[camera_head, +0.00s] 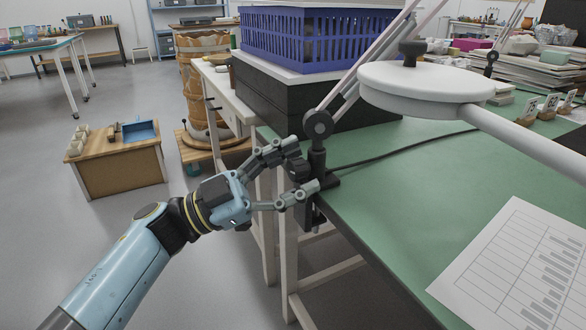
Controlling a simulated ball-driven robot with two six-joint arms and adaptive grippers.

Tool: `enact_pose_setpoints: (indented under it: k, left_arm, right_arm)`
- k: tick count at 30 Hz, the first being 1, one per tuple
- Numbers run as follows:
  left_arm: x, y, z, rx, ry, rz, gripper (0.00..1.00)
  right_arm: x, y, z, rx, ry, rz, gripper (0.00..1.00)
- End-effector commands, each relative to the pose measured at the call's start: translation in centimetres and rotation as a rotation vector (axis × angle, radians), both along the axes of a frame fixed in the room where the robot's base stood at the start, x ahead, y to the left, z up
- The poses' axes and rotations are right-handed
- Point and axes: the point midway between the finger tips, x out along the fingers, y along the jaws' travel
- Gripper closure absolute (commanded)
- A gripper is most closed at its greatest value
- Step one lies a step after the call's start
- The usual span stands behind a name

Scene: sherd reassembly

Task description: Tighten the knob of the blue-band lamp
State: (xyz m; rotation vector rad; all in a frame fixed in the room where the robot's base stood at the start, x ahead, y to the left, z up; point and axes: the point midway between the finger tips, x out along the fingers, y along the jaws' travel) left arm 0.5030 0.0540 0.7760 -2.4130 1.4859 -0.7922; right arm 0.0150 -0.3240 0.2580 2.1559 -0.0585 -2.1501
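A lamp is clamped to the near-left edge of the green table. Its dark clamp post (317,165) carries a round dark knob-like joint (318,124), and pale rods (362,72) rise from it to the upper right. I see no blue band on it. My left gripper (304,172) is open beside the post, one finger above the other. Its lower fingertip overlaps the post in the picture; I cannot tell whether it touches. A round white lamp head (425,88) with a dark knob (411,52) hangs in front. My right gripper is not in view.
The green table (430,195) has a printed chart sheet (520,270) at the front right and a dark cable (405,148). A second clamp joint (490,62) stands farther back. Floor is open at left.

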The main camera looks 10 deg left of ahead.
Motion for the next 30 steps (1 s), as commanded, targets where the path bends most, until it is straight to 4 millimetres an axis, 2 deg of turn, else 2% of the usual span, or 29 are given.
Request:
enact_pose_setpoints:
  k: [5,8,21,25,30]
  left_arm:
    - [-0.1,0.2,-0.1,0.000,0.000,0.000,0.45]
    - [-0.5,1.1,-0.5,0.002,0.002,0.000,0.45]
    - [-3.6,9.0,-3.6,0.002,0.004,0.001,0.45]
    - [-4.1,10.1,-3.9,0.001,0.000,0.000,0.45]
    - [-4.2,10.5,-4.1,0.000,0.000,0.000,0.45]
  right_arm:
    - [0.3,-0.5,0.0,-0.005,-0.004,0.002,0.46]
    - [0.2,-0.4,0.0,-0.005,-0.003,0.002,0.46]
    - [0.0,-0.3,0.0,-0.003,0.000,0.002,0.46]
    - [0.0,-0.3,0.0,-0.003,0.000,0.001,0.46]
    - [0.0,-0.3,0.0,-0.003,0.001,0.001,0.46]
